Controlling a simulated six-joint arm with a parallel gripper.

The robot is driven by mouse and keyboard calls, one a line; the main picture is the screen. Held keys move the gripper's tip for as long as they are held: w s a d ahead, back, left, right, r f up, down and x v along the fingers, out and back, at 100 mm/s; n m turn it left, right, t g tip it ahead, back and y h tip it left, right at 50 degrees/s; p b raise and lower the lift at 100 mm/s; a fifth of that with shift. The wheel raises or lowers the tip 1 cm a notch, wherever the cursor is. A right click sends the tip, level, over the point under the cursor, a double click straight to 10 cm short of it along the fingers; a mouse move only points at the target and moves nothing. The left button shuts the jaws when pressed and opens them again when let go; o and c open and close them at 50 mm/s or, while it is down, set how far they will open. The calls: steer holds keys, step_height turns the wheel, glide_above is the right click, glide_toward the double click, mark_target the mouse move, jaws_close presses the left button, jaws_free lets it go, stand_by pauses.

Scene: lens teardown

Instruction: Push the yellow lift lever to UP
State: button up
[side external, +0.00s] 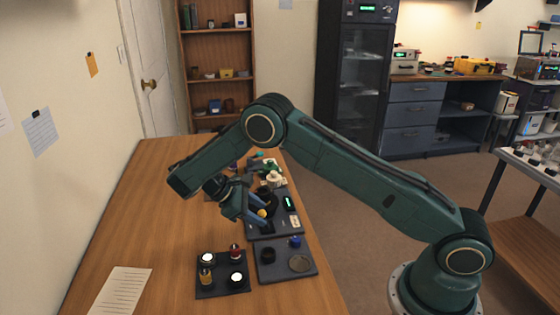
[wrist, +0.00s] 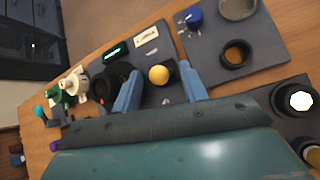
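The yellow lift lever (wrist: 159,75) shows as a round yellow knob on a dark grey station. In the side view the knob (side external: 262,213) is small and close beside my fingers. My gripper (wrist: 161,80) has its two blue fingers apart, one on each side of the knob in the wrist view. Gaps show between the knob and both fingers, so it is not gripped. In the side view my gripper (side external: 252,217) is low over the station. The lever's shaft and its exact position are hidden or too small to tell.
The station has a green display (wrist: 115,52), a white label (wrist: 146,36) and a dark round part (wrist: 105,82). A dark tray (side external: 286,273) with a blue-capped part stands nearer, beside a mat (side external: 222,289) of small parts. The table's left side is clear except for a paper (side external: 120,291).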

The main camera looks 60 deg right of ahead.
steer(key=shift+s+d+r+t+y, duration=0.25)
steer(key=shift+s+d+t+y, duration=0.2)
steer(key=shift+t+y, duration=0.2)
stand_by(0.5)
steer(key=shift+s+d+t+y, duration=0.2)
steer(key=shift+d+t+y, duration=0.15)
steer(key=shift+t+y, duration=0.15)
steer(key=shift+s+d+t+y, duration=0.65)
steer(key=shift+t+y, duration=0.2)
steer(key=shift+s+d+f+t+y, duration=0.15)
steer(key=shift+s+d+t+y, duration=0.45)
steer(key=shift+t+y, duration=0.3)
step_height(320, 180, up, 14)
steer(key=a, duration=0.1)
steer(key=s+a+r+m+t, duration=0.1)
steer(key=s+a+r+m, duration=0.1)
steer(key=s+r, duration=0.3)
steer(key=s+a+r+m+t, duration=0.2)
steer(key=s+r, duration=0.3)
steer(key=s, duration=0.4)
steer(key=shift+s+a+r+y, duration=0.15)
steer(key=shift+a+y, duration=0.15)
steer(key=shift+a, duration=0.05)
